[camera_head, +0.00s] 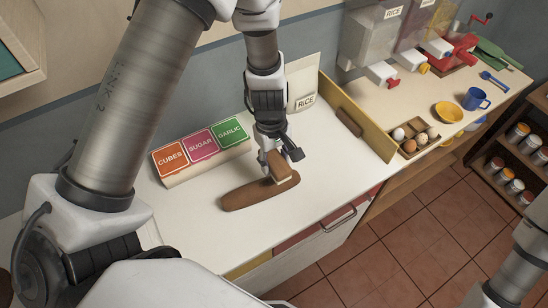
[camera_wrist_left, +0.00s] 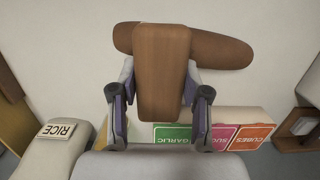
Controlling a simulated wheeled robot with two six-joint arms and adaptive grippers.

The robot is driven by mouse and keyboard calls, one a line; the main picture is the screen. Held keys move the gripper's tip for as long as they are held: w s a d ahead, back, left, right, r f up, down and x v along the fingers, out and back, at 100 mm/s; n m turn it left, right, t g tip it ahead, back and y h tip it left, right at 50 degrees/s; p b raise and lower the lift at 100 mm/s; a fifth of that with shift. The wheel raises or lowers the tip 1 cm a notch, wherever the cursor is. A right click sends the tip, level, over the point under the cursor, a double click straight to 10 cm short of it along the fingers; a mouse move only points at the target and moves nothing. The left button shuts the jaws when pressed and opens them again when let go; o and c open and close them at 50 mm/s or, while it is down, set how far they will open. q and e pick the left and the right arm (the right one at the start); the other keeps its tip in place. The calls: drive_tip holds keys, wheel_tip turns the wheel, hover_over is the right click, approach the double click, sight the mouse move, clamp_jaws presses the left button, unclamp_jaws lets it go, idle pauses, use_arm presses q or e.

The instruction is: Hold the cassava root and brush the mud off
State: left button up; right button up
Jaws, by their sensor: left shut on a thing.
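The cassava root (camera_head: 246,195), long and brown, lies on the pale counter in the head view. It also shows in the left wrist view (camera_wrist_left: 222,50), partly behind the brush. My left gripper (camera_head: 276,160) is shut on a wooden brush (camera_head: 277,166). Its pale bristles are at the root's right part, seemingly touching it. In the left wrist view the brown brush back (camera_wrist_left: 161,75) sits between the two fingers (camera_wrist_left: 158,97). I cannot tell mud apart from the root's brown skin. My right gripper is out of view; only part of that arm shows at lower right.
Labelled CUBES, SUGAR and GARLIC blocks (camera_head: 201,149) stand behind the root. A RICE-labelled thing (camera_head: 304,84) and a yellow-brown upright board (camera_head: 358,120) are to the right. Beyond are an egg box (camera_head: 414,137), yellow bowl (camera_head: 449,112) and blue mug (camera_head: 475,98).

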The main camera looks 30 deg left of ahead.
use_arm(q)
drive_tip(key=shift+d+f+b, duration=0.1)
drive_tip(key=shift+f+b, duration=0.3)
drive_tip(key=shift+f, duration=0.5)
drive_tip(key=shift+s+f, duration=0.1)
drive_tip(key=shift+f, duration=0.05)
drive_tip(key=shift+s+b, duration=0.2)
drive_tip(key=shift+b, duration=0.1)
drive_tip(key=shift+w, duration=0.1)
drive_tip(key=shift+w+r+p, duration=0.1)
drive_tip(key=shift+r+p, duration=0.1)
drive_tip(key=shift+p, duration=0.1)
drive_tip(key=r+p, duration=0.2)
drive_tip(key=w+r+p, duration=0.1)
drive_tip(key=r+p, duration=0.1)
drive_tip(key=d+r+p, duration=0.1)
drive_tip(key=r+p, duration=0.1)
drive_tip(key=r, duration=0.1)
drive_tip(key=shift+w+r, duration=0.1)
drive_tip(key=shift+w, duration=0.05)
wheel_tip(320, 180, up, 8)
drive_tip(key=w+d, duration=0.1)
drive_tip(key=shift+w+d+f, duration=0.15)
drive_tip(key=shift+w+f, duration=0.1)
drive_tip(key=shift+w, duration=0.1)
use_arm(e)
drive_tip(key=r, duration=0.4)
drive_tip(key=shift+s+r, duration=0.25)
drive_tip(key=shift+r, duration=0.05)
